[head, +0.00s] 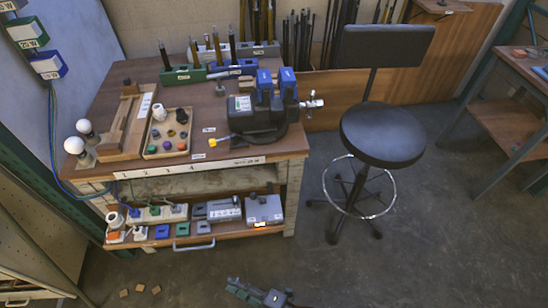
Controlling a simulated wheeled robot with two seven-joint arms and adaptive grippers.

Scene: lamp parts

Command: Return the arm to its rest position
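My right gripper (236,288) shows small at the bottom edge of the head view, over the floor in front of the bench. It is well apart from the bench and everything on it. I see nothing held in it, but its fingers are too small to tell open from shut. Most of my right arm is outside the picture. My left gripper and arm are not in view. Two white bulbs (75,145) stand at the left edge of the workbench (150,80). A shallow tray (181,150) of small coloured parts lies beside a wooden fixture (127,125).
A black and blue machine (255,118) stands at the bench's right. Tool racks (183,75) line its back. A lower shelf (185,240) holds boxes and sockets. A black stool (382,133) stands to the right. Small wooden blocks (140,288) lie on the floor, which is otherwise open in front.

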